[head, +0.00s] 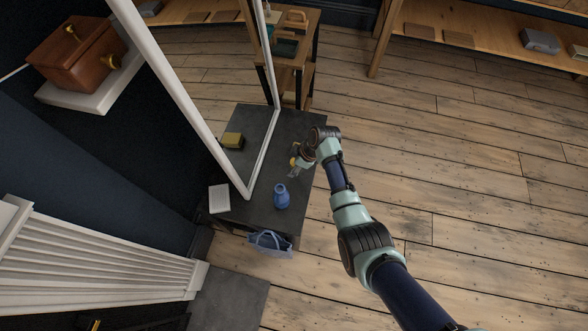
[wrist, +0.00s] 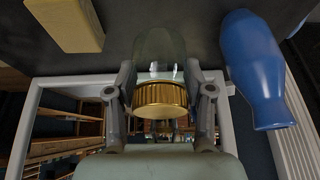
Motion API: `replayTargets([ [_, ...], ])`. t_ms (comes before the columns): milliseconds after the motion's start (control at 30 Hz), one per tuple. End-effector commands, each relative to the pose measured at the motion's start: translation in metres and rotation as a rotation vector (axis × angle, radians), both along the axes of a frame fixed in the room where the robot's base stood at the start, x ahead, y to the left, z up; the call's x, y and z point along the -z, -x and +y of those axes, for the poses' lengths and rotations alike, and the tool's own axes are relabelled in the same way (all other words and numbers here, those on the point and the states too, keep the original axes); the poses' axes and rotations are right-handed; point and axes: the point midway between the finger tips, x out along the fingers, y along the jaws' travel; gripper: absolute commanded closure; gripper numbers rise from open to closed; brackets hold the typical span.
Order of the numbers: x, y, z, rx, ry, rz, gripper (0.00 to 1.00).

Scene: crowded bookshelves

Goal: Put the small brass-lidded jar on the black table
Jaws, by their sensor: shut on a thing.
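The small jar has clear glass and a ribbed brass lid (wrist: 160,97). In the wrist view it sits between the two fingers of my gripper (wrist: 160,108), which is shut on it at the lid. The jar's glass body (wrist: 160,48) points away from the palm toward the dark tabletop; I cannot tell whether it touches. In the head view my gripper (head: 298,162) is over the right part of the black table (head: 250,208), and the jar is small and partly hidden there.
A blue vase (head: 281,196) stands close by on the table; it also shows in the wrist view (wrist: 257,70). A yellow block (wrist: 65,24) is on the other side. A blue basket (head: 270,244) is below.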

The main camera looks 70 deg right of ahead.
Motion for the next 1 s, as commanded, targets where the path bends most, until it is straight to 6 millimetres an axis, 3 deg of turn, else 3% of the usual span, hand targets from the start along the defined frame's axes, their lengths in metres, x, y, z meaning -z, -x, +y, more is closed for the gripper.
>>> replayTargets([
  [33, 0.015, 0.0, 0.0, 0.0, 0.0, 0.0, 0.85],
  [100, 0.022, 0.0, 0.0, -0.001, 0.0, 0.0, 0.85],
  [333, 0.029, 0.0, 0.0, -0.001, 0.001, 0.0, 0.85],
  [533, 0.066, 0.0, 0.0, 0.0, 0.001, 0.0, 0.85],
  [900, 0.069, 0.0, 0.0, -0.001, 0.001, 0.0, 0.85],
  [933, 0.069, 0.0, 0.0, -0.001, 0.001, 0.0, 0.46],
  [1000, 0.068, 0.0, 0.0, -0.001, 0.001, 0.0, 0.35],
])
